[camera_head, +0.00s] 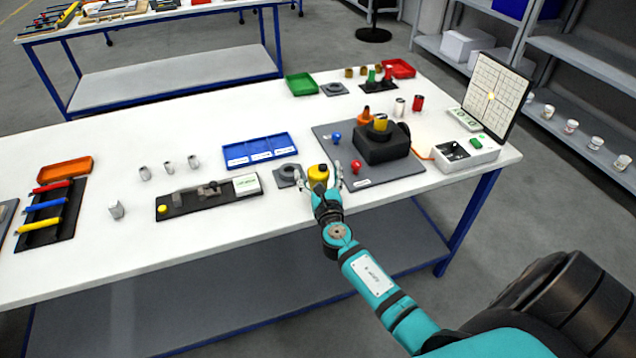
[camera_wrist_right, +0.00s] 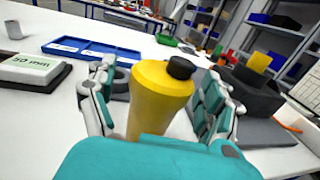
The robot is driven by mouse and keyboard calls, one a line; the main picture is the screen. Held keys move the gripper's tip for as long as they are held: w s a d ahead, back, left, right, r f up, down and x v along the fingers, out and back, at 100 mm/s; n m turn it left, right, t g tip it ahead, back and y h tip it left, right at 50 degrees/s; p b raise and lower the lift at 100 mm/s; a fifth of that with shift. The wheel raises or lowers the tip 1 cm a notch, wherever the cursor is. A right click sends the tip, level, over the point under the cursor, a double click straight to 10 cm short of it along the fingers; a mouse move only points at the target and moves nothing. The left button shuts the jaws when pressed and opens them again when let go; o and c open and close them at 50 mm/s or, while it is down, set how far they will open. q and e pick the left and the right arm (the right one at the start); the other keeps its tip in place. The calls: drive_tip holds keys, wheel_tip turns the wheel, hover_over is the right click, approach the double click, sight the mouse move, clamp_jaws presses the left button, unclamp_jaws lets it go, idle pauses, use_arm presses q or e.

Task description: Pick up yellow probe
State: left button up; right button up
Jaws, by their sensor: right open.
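A yellow cylinder (camera_head: 318,174) with a black cap stands upright on the table by the grey mat's left edge. In the right wrist view this yellow cylinder (camera_wrist_right: 158,92) fills the space between the fingers. My right gripper (camera_head: 322,171) is open, with one finger on each side of it. I cannot tell whether the fingers touch it. A slim yellow tool (camera_head: 40,226) lies in a black rack (camera_head: 66,213) at the far left, below a blue and a red one. I cannot tell which yellow thing is the probe. My left gripper is not in view.
A grey ring (camera_head: 287,176) lies just left of the gripper, with a blue tray (camera_head: 258,150) behind it. A grey mat (camera_head: 325,138) carries a black block (camera_head: 378,153) and small red and blue knobs. A white box (camera_head: 466,155) stands at right.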

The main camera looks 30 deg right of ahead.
drive_tip(key=shift+w+d, duration=0.1)
drive_tip(key=shift+c, duration=1.1)
drive_tip(key=c, duration=1.1)
drive_tip(key=shift+r, duration=0.1)
drive_tip(key=shift+c, duration=0.2)
